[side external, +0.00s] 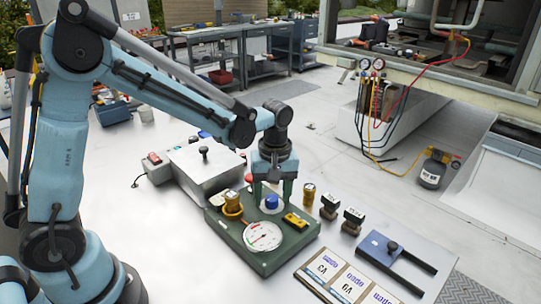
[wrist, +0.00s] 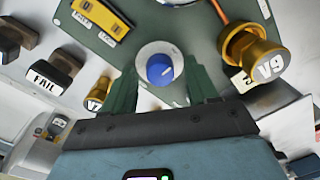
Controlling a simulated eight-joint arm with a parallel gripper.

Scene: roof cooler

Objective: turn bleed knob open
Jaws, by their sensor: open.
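A round blue knob (side external: 271,201) sits on a pale round plate on the green panel box (side external: 226,228). In the wrist view the blue knob (wrist: 158,72) shows a small white mark. No label for it is readable. My gripper (side external: 273,190) points down just above and behind the knob in the side view. In the wrist view the open fingers of my gripper (wrist: 160,80) lie on either side of the knob, with visible gaps. I cannot tell whether the fingertips are down at knob height.
On the panel box are a brass V9 fitting (wrist: 253,58), a yellow block (side external: 296,222) and a round gauge (side external: 262,236). Dark-based labelled pieces (side external: 342,216), a brass piece (side external: 309,193) and cards (side external: 343,283) lie to the right. A silver box (side external: 207,168) stands behind.

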